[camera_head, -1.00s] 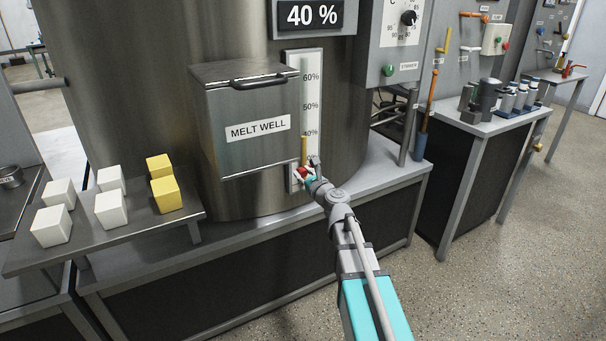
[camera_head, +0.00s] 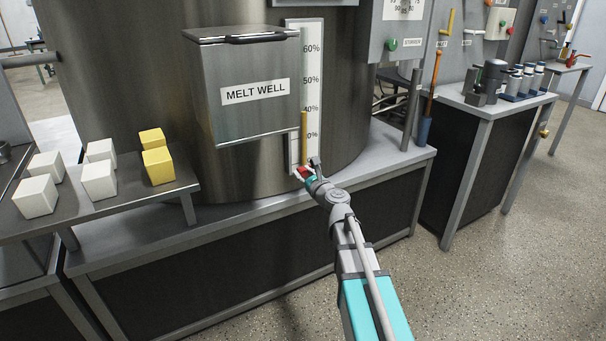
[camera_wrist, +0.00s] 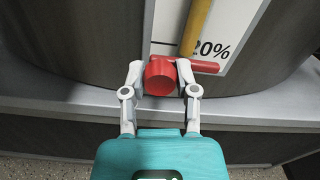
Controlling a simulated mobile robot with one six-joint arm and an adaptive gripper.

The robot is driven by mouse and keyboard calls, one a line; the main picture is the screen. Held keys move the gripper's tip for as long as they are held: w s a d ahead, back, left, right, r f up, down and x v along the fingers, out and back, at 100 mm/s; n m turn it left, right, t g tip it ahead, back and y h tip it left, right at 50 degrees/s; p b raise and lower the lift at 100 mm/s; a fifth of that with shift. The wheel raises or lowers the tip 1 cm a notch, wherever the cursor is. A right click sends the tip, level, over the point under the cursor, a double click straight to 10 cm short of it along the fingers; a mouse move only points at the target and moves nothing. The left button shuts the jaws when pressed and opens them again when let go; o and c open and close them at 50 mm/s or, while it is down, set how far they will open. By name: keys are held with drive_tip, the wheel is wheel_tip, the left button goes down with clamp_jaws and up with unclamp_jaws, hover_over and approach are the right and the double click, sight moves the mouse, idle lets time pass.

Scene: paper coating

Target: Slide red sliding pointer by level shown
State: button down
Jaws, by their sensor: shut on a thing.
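The red sliding pointer (camera_wrist: 203,66) is a red bar with a round red knob (camera_wrist: 160,76). In the wrist view its bar lies just below the 20% mark, across the lower part of the yellow column (camera_wrist: 196,25). My gripper (camera_wrist: 161,77) is shut on the knob, one finger on each side. In the head view my gripper (camera_head: 306,174) and the pointer are at the low end of the white level scale (camera_head: 313,85). The top of the yellow column (camera_head: 304,128) stands near the 40% mark and partly covers a lower mark.
The grey MELT WELL box (camera_head: 250,115) juts out left of the scale. White and yellow blocks (camera_head: 158,166) stand on a side shelf at left. A grey ledge (camera_head: 255,205) runs below the scale. Open floor (camera_head: 480,290) lies at right.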

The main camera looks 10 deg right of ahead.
drive_tip(key=shift+s+a, duration=0.1)
drive_tip(key=shift+c, duration=1.9)
unclamp_jaws()
drive_tip(key=shift+f, duration=0.15)
drive_tip(key=v, duration=1.2)
